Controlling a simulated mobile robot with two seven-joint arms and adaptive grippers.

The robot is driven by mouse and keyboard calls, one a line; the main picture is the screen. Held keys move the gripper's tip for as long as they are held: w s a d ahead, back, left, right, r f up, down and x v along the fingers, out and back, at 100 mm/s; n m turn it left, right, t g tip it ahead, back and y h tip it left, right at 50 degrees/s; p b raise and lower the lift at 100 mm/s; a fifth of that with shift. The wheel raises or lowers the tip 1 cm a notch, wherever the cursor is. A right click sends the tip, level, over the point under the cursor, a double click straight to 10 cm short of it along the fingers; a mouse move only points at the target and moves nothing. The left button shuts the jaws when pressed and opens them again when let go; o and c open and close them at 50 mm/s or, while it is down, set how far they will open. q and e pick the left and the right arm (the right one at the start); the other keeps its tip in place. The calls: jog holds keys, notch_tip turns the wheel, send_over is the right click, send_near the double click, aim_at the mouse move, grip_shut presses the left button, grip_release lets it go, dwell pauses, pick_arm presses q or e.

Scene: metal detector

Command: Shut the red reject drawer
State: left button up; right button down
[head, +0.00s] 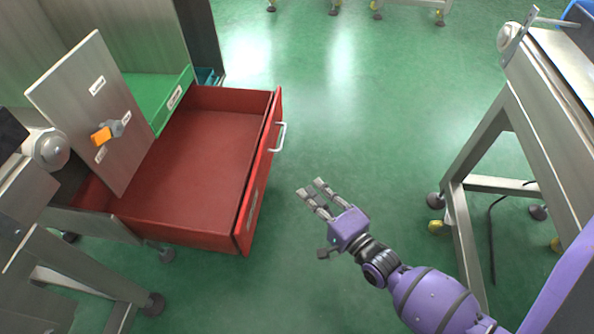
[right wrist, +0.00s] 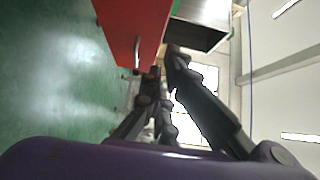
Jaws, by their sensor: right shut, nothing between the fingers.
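The red reject drawer (head: 200,150) is pulled far out of the metal cabinet at the left of the head view, and its visible inside is empty. Its front panel (head: 262,180) faces right and carries a pale bar handle (head: 280,137). My right gripper (head: 310,187) is shut and empty, to the right of the front panel and apart from it, lower in the picture than the handle. In the right wrist view the red front (right wrist: 132,28) and handle (right wrist: 136,52) show beyond the fingers (right wrist: 164,62). My left gripper is out of view.
A green drawer or tray (head: 160,95) sits behind the red one. A steel panel with an orange knob (head: 101,137) stands over the red drawer's left side. A metal stand (head: 470,185) is at right. Green floor (head: 370,120) lies clear between.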

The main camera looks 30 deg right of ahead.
pick_arm(q)
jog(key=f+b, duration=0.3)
jog(key=b, duration=0.1)
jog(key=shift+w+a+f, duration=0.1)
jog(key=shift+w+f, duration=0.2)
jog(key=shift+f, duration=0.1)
pick_arm(e)
jog(key=w+a, duration=0.5)
jog(key=w, duration=0.6)
jog(key=shift+w, duration=0.2)
jog(key=shift+a, duration=0.15)
